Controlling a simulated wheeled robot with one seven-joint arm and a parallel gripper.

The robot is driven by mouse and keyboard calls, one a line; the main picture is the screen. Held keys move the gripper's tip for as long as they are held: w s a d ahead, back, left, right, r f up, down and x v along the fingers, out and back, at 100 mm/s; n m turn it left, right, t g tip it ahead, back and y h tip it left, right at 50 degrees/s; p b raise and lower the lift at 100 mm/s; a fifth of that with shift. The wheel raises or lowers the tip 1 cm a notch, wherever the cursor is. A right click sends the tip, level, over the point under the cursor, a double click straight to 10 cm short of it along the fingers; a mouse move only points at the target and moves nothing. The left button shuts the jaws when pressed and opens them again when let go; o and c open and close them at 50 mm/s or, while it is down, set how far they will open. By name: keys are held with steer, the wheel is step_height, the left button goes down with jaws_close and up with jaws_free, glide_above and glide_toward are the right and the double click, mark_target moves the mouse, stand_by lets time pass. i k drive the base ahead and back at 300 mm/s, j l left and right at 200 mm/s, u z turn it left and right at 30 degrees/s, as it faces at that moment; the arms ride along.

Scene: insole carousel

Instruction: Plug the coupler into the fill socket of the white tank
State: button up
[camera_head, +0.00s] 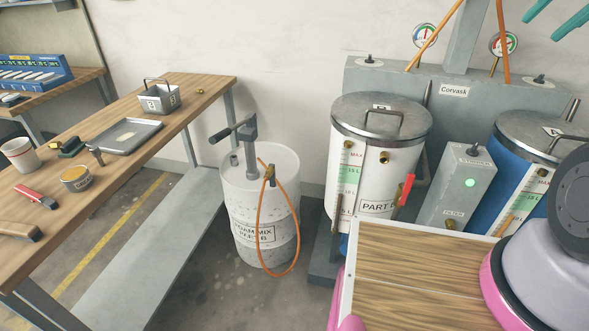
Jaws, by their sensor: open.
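The white tank (352,178) stands at centre right, with a metal lid, a level gauge marked MAX and a partly hidden label starting "PART". A small round brass socket (385,157) is on its upper front. An orange hose (259,222) loops down the front of a pale drum (232,192) labelled foam mix. A small dark brass fitting, apparently the coupler (270,175), hangs at the hose by the drum's upper front. Two teal fingers at the top right edge appear to be my gripper (539,28); they are apart and empty, far from the coupler.
A red-handled valve (406,188) projects near the white tank. A workbench (205,88) with tools is left. My arm fills the lower right.

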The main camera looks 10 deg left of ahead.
mark_target(267, 177)
steer(key=i+l, duration=0.15)
steer(key=l, duration=0.15)
steer(key=i+l, duration=0.2)
steer(key=u, duration=2.35)
steer(key=l, duration=0.35)
steer(key=i+l, duration=0.1)
steer(key=l, duration=0.25)
